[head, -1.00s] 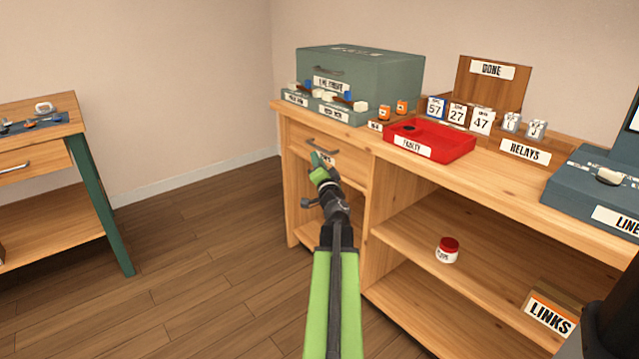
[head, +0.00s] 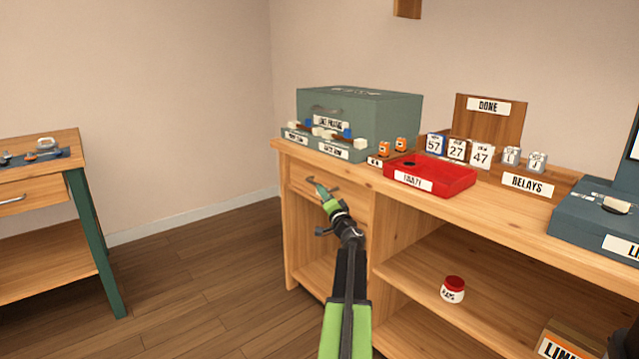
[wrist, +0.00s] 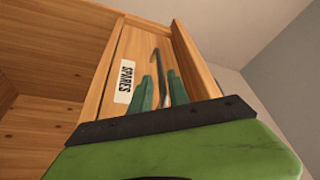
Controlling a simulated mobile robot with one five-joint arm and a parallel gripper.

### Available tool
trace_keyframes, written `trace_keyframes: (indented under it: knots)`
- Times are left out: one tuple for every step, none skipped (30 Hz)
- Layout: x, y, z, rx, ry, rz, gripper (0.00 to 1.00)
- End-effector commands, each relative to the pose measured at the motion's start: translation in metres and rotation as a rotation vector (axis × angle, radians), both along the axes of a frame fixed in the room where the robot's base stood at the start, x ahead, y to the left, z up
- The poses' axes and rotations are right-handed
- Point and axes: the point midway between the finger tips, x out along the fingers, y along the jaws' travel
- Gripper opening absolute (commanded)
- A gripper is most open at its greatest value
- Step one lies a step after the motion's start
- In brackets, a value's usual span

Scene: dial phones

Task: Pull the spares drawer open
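The spares drawer (head: 355,207) is in the upper left of the wooden workbench and looks shut, its front in line with the bench. Its label reads SPARES in the wrist view (wrist: 125,82). The metal bar handle (head: 312,181) sits on the drawer front and also shows in the wrist view (wrist: 161,66). My gripper (head: 322,191) is at the handle. In the wrist view its two green fingers (wrist: 160,92) stand apart, with part of the handle between them. I cannot tell whether either finger touches the bar.
A red FAULTY tray (head: 455,183), a green-grey case (head: 385,115) and a RELAYS rack (head: 560,188) stand on the bench top above. A red-lidded jar (head: 453,290) is on the shelf to the right. Open floor (head: 215,270) lies left of the bench.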

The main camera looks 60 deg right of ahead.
Motion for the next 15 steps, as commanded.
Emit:
trace_keyframes:
  knots:
    - [0.012, -0.010, 0.005, 0.000, 0.000, 0.001, 0.22]
    - [0.017, -0.014, 0.006, 0.000, 0.000, 0.002, 0.22]
    - [0.023, -0.018, 0.008, 0.000, 0.000, 0.002, 0.22]
    - [0.027, -0.021, 0.009, 0.001, 0.000, 0.002, 0.22]
    - [0.030, -0.023, 0.009, 0.001, 0.000, 0.002, 0.22]
    - [0.034, -0.027, 0.010, 0.000, 0.000, 0.001, 0.22]
    - [0.037, -0.028, 0.011, 0.000, 0.001, 0.001, 0.22]
    - [0.039, -0.030, 0.011, 0.000, 0.000, 0.000, 0.22]
    - [0.041, -0.031, 0.011, 0.000, 0.000, 0.000, 0.22]
    - [0.042, -0.032, 0.012, 0.000, 0.000, 0.000, 0.22]
    - [0.043, -0.032, 0.012, 0.000, 0.000, 0.000, 0.22]
    - [0.044, -0.032, 0.012, 0.000, 0.000, 0.000, 0.22]
    - [0.044, -0.032, 0.012, 0.000, 0.000, 0.000, 0.22]
    - [0.044, -0.032, 0.012, 0.000, 0.000, 0.000, 0.22]
    - [0.044, -0.032, 0.011, 0.000, 0.000, 0.000, 0.22]
